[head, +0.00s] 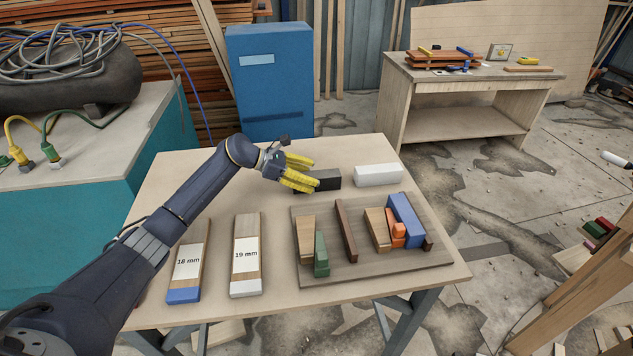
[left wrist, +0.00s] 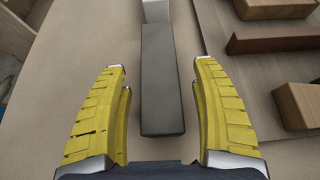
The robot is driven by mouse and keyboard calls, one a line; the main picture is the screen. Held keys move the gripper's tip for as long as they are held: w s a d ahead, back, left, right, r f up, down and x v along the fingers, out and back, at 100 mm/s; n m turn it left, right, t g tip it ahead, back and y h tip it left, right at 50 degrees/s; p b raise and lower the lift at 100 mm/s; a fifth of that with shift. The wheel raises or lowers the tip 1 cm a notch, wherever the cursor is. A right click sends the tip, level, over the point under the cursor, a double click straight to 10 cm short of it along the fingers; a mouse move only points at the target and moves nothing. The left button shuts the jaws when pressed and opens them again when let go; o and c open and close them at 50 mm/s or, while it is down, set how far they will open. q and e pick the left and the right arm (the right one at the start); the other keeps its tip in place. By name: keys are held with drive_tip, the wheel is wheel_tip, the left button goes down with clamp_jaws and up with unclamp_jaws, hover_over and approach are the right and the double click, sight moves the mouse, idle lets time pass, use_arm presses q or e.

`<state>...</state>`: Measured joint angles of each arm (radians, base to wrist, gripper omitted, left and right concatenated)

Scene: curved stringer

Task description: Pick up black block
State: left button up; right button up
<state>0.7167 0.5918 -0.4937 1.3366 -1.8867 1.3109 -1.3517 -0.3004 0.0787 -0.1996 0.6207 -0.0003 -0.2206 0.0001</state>
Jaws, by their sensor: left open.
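The black block (head: 325,180) lies on the table at the back, just left of a white block (head: 378,175). In the left wrist view the black block (left wrist: 161,80) runs lengthwise between the two yellow fingers, with clear space on both sides. My left gripper (head: 306,173) is open at the block's left end and hides part of it in the head view. The fingers also show apart in the left wrist view (left wrist: 162,95). I cannot tell how high they are above the table. My right gripper is not in view.
A wooden board (head: 345,271) with several wooden, green, orange and blue pieces lies in front of the black block. Bars marked 18 mm (head: 188,262) and 19 mm (head: 246,255) lie to the left.

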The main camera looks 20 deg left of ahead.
use_arm(q)
drive_tip(key=shift+x, duration=1.2)
drive_tip(key=shift+c, duration=0.3)
drive_tip(key=c, duration=1.4)
drive_tip(key=shift+r, duration=0.1)
clamp_jaws()
